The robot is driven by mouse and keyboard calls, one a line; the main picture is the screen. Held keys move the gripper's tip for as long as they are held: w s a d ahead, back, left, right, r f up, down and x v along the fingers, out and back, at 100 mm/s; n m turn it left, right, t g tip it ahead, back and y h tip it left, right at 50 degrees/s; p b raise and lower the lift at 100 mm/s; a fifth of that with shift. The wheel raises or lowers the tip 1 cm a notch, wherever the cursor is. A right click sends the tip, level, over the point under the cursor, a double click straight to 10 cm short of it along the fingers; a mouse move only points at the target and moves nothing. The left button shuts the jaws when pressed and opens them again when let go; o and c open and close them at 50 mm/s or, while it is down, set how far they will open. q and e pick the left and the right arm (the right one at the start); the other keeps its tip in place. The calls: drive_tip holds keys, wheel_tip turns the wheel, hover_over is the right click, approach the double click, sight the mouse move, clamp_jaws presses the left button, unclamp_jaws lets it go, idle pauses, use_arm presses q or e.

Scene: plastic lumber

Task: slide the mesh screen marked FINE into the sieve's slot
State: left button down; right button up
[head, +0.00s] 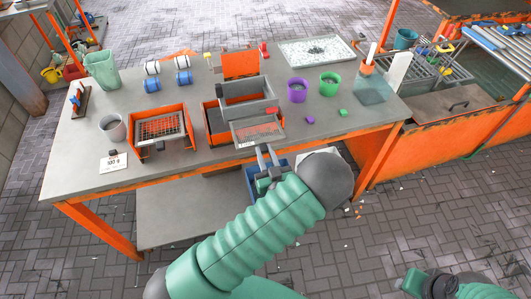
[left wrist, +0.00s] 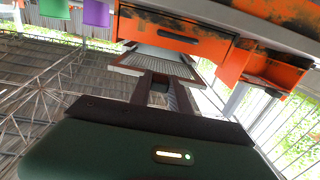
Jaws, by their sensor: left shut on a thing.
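My left gripper (head: 267,156) is shut on the near edge of a framed mesh screen (head: 258,132) at the table's front edge. The left wrist view shows the gripper's two fingers (left wrist: 163,92) and the screen (left wrist: 160,62) reaching away from them. No FINE marking can be read. The orange sieve (head: 213,123) with a grey box-shaped top (head: 247,101) stands just behind the screen. In the left wrist view, a dark slot (left wrist: 166,36) shows in its orange front, close beyond the screen's far edge. Whether the edge has entered is unclear. My right gripper (head: 430,283) is at the lower right, its jaws unclear.
Another mesh screen (head: 160,128) sits in an orange holder to the left, near a grey cup (head: 113,127) and a white card (head: 114,162). Purple (head: 297,90) and green (head: 329,83) buckets stand right of the sieve. A pale speckled tray (head: 315,51) lies at the back.

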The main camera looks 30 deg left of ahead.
sight(258, 133)
use_arm(q)
drive_tip(key=shift+b+x, duration=0.8)
drive_tip(key=shift+x, duration=3.3)
drive_tip(key=shift+b+x, duration=0.75)
drive_tip(key=shift+x, duration=1.85)
drive_tip(key=c, duration=1.1)
unclamp_jaws()
drive_tip(key=b+v, duration=0.1)
drive_tip(key=v, duration=1.6)
drive_tip(key=shift+w+a+f, duration=0.1)
drive_tip(key=shift+w, duration=0.05)
